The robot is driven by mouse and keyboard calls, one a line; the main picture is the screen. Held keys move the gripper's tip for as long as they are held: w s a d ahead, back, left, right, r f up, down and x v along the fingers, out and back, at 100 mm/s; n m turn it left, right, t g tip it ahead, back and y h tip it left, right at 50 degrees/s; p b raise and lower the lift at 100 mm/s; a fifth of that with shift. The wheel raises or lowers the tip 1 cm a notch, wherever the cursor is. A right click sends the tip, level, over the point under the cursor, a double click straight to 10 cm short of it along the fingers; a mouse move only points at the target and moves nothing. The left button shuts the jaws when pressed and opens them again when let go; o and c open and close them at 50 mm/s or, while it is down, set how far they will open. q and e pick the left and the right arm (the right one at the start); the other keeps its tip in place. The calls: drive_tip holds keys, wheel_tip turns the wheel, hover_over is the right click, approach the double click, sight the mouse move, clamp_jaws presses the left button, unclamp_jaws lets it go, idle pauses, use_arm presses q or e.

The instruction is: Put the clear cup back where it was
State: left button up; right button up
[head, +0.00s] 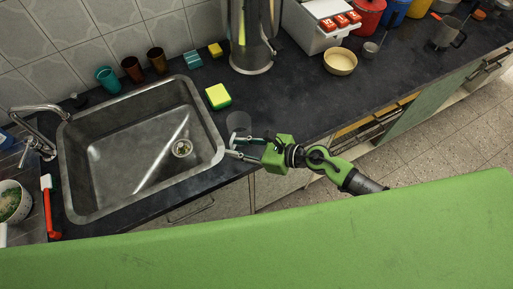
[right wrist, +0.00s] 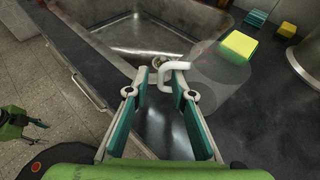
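The clear cup (head: 238,122) stands on the dark counter, just right of the sink's edge. In the right wrist view the see-through cup (right wrist: 218,72) shows with its pale handle (right wrist: 164,84) toward my fingers. My right gripper (head: 233,147) is at the cup's near side. Its fingers (right wrist: 160,76) are apart, with the handle at their tips; I see no closed grip on it. In the right wrist view a green and dark part of my left arm, seemingly its gripper (right wrist: 36,123), shows at the left edge, too small to read. The head view does not show it.
The steel sink (head: 73,190) is left of the cup. A yellow-green sponge (head: 218,96) lies close behind it. A steel container (head: 250,68) and a cream bowl (head: 340,62) stand farther back. Several coloured tumblers (head: 108,80) line the wall. Counter right of the cup is clear.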

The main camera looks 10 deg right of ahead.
drive_tip(key=b+v, duration=0.2)
drive_tip(key=v, duration=0.8)
drive_tip(key=shift+a, duration=0.1)
